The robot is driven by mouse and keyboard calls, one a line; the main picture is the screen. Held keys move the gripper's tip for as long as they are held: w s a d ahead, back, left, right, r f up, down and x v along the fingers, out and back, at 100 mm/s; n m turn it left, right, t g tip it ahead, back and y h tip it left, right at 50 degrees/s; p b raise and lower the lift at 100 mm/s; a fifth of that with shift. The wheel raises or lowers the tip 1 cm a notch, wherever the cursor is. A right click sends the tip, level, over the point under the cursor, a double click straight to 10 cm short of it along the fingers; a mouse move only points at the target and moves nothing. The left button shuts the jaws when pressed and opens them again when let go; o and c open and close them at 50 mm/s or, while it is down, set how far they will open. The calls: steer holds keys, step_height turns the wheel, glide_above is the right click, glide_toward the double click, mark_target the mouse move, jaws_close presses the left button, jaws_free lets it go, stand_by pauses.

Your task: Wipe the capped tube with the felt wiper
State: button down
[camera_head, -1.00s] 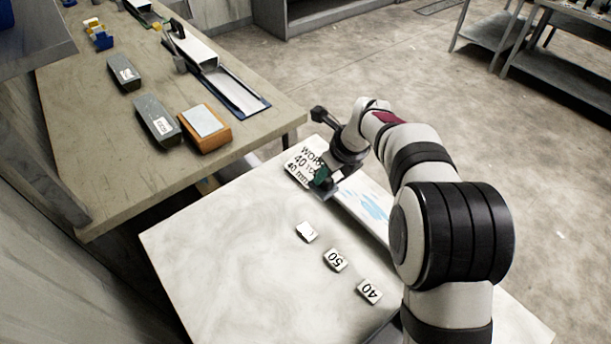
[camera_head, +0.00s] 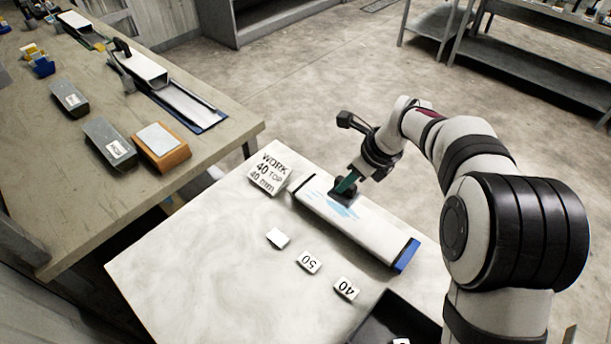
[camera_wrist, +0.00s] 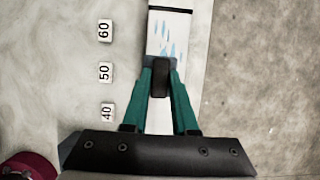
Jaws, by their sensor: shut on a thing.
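The capped tube (camera_head: 375,229) is a long white box lying on the pale table, with a blue cap (camera_head: 406,255) on its near right end. Light blue streaks (camera_head: 328,206) mark its top; they also show in the wrist view (camera_wrist: 168,42). My gripper (camera_head: 348,184) has green fingers and is shut on the dark felt wiper (camera_head: 342,197), above the streaked part of the tube. The wiper appears to touch the tube's top, but its underside is hidden. In the wrist view the wiper (camera_wrist: 160,76) sits between the fingertips, over the tube.
Small tags, including 50 (camera_head: 309,262) and 40 (camera_head: 346,288), lie left of the tube. A black tray (camera_head: 375,325) is at the near edge. A wooden bench (camera_head: 60,195) holds other blocks.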

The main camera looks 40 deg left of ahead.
mark_target(357, 193)
steer(key=d, duration=0.1)
steer(key=w+d, duration=0.1)
steer(key=d, duration=0.2)
steer(key=shift+w+r, duration=0.2)
steer(key=shift+w, duration=0.05)
steer(key=shift+f, duration=3.35)
steer(key=shift+a+f, duration=0.1)
steer(key=shift+f, duration=0.6)
steer(key=shift+a, duration=0.85)
steer(key=shift+a+r, duration=0.1)
steer(key=shift+a, duration=6.2)
steer(key=shift+d, duration=7.25)
steer(key=shift+a+r, duration=0.1)
steer(key=shift+r, duration=3.95)
